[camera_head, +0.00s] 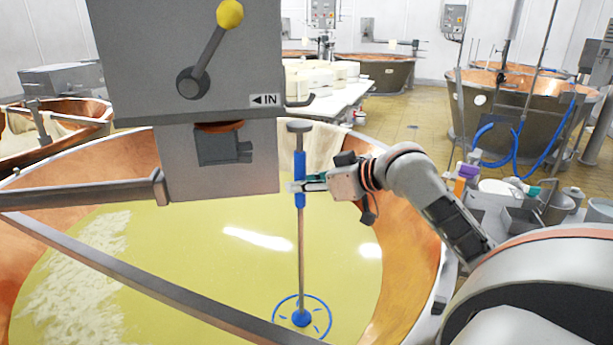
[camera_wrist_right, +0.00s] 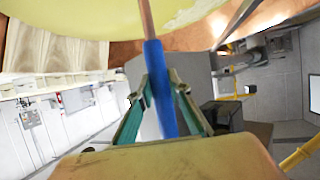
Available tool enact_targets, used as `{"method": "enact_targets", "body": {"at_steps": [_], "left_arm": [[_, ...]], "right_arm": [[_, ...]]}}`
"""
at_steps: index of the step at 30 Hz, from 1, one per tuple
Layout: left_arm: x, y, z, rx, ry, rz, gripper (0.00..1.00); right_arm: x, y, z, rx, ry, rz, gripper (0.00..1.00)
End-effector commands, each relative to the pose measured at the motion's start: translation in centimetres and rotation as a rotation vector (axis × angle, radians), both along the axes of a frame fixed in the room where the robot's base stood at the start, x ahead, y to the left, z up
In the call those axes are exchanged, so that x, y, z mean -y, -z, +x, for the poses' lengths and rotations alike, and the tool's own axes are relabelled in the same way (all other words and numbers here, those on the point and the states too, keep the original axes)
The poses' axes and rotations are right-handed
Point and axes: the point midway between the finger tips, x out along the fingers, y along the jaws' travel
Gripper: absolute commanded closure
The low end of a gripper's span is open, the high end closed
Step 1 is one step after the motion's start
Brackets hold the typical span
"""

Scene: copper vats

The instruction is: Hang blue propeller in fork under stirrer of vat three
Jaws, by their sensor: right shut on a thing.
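The blue propeller (camera_head: 302,318) hangs upright on a long shaft, its ring and hub low over the yellow liquid in the vat (camera_head: 409,270). I cannot tell whether the ring touches the liquid. My right gripper (camera_head: 297,187) is shut on the shaft's blue sleeve, which also shows between the fingers in the right wrist view (camera_wrist_right: 160,90). The shaft's flat grey top (camera_head: 299,126) stands just right of the grey stirrer housing (camera_head: 222,165), apart from the fork (camera_head: 222,147) under it as far as I can see. My left gripper is not in view.
A grey beam (camera_head: 150,282) crosses over the vat, and an arm (camera_head: 80,194) joins the housing from the left. A lever with a yellow knob (camera_head: 229,14) sticks out of the stirrer box. A cluttered side table (camera_head: 490,215) stands at the right.

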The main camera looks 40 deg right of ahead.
Motion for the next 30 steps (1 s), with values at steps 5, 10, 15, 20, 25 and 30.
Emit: {"method": "enact_targets", "body": {"at_steps": [5,10,15,20,25,30], "left_arm": [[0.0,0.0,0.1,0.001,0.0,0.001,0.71],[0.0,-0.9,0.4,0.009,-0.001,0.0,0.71],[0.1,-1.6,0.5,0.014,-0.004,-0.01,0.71],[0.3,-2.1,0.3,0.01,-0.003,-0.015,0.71],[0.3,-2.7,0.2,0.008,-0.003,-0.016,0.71],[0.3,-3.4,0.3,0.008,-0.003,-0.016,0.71]], "right_arm": [[-0.7,1.1,0.4,0.003,-0.001,0.002,1.0],[-1.7,1.2,1.0,0.006,0.0,0.002,1.0],[-2.9,1.3,1.7,0.007,0.0,0.002,1.0],[-4.0,1.4,2.4,0.005,0.0,0.004,1.0],[-5.2,1.5,3.1,0.005,-0.001,0.003,1.0],[-6.3,1.6,3.8,0.005,0.001,0.003,1.0]]}}
